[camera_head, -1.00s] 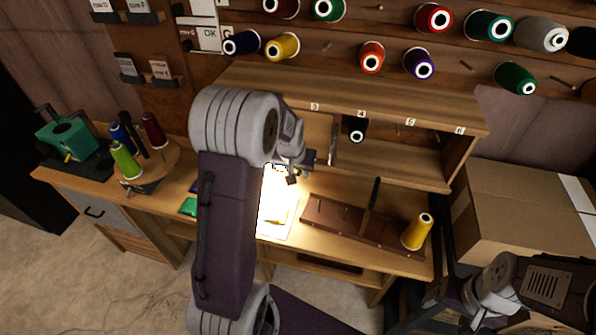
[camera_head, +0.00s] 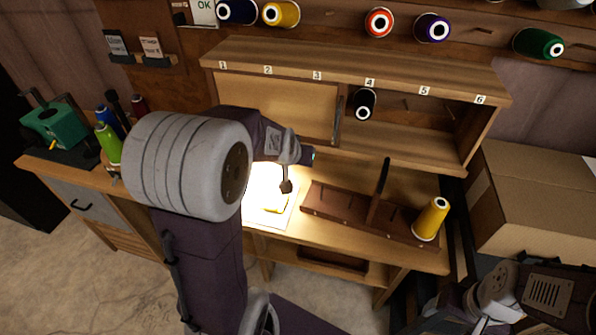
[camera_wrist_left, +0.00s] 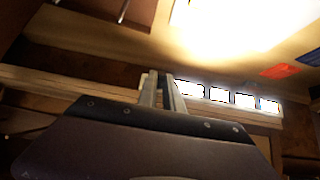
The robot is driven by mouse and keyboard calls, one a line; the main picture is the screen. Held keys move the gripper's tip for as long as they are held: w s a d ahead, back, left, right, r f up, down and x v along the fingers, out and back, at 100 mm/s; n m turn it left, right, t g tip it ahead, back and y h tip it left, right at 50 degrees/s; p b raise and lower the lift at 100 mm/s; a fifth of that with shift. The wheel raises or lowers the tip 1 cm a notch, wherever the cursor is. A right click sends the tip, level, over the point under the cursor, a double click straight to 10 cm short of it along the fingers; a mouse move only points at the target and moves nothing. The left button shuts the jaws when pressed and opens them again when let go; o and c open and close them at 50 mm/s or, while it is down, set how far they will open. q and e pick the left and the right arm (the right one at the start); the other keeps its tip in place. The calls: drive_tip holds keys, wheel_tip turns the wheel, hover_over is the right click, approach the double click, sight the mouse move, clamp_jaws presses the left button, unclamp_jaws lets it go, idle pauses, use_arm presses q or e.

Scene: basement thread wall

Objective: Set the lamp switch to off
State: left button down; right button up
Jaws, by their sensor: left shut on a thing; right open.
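The lamp's light is on: a bright glow falls on a white sheet (camera_head: 284,213) on the workbench in the head view. It also washes out the top of the left wrist view. I cannot make out the lamp or its switch; my left arm covers much of that area. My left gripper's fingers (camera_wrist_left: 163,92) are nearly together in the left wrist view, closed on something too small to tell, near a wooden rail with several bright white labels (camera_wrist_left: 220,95). A small dark piece (camera_head: 287,186) hangs below my left wrist. My right gripper (camera_head: 490,298) is open at the lower right.
A shelf (camera_head: 390,80) with numbered slots stands at the bench's back, with a black spool (camera_head: 364,104) in it. A brown rack (camera_head: 340,212) and a yellow spool (camera_head: 431,219) are on the right. A cardboard box (camera_head: 540,200) stands beside the bench.

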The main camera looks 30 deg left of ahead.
use_arm(q)
drive_tip(key=t+b, duration=0.2)
drive_tip(key=b, duration=0.3)
drive_tip(key=f+t+y+b, duration=0.1)
drive_tip(key=b, duration=0.5)
drive_tip(key=f+t+b, duration=0.1)
drive_tip(key=t+b, duration=0.1)
drive_tip(key=b, duration=0.4)
drive_tip(key=shift+s+f+t+y, duration=0.15)
drive_tip(key=shift+s+t+y, duration=0.1)
drive_tip(key=shift+t+y, duration=0.05)
drive_tip(key=c, duration=1.5)
unclamp_jaws()
